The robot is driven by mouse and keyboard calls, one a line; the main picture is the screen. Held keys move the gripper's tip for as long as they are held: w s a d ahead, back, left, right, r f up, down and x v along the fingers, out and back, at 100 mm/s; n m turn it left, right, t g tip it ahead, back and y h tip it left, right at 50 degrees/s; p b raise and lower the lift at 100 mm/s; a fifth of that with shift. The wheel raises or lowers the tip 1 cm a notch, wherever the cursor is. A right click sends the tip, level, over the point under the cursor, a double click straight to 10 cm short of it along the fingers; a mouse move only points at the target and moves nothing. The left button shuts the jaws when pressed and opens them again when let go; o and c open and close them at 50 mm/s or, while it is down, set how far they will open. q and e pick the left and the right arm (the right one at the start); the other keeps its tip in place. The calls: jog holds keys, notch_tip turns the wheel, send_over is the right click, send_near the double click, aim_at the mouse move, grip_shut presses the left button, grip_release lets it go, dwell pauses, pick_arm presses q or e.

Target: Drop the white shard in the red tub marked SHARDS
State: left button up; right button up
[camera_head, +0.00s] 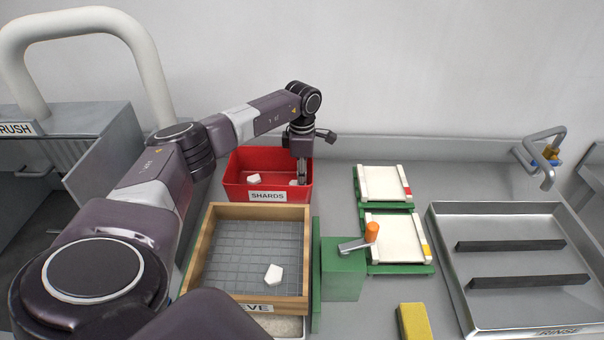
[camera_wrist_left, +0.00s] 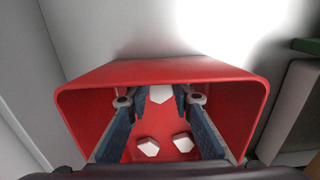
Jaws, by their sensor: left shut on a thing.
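The red tub marked SHARDS (camera_head: 235,194) stands against the back wall. My left gripper (camera_head: 300,179) reaches down into its right part. In the left wrist view, my left gripper (camera_wrist_left: 161,98) is shut on a white shard (camera_wrist_left: 161,94), held between its fingertips inside the rim of the red tub (camera_wrist_left: 165,71). Two more white shards, one left (camera_wrist_left: 148,146) and one right (camera_wrist_left: 183,142), lie on the tub floor. Another white shard (camera_head: 273,274) lies on the mesh of the wooden sieve (camera_head: 197,250). My right gripper is out of view.
A green block with an orange-knobbed lever (camera_head: 342,272) stands right of the sieve. A yellow block (camera_head: 413,322) lies in front, and a metal rinse tray (camera_head: 447,255) is at the right.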

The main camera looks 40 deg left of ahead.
pick_arm(q)
jog(key=o, duration=1.1)
notch_tip(320, 180, up, 12)
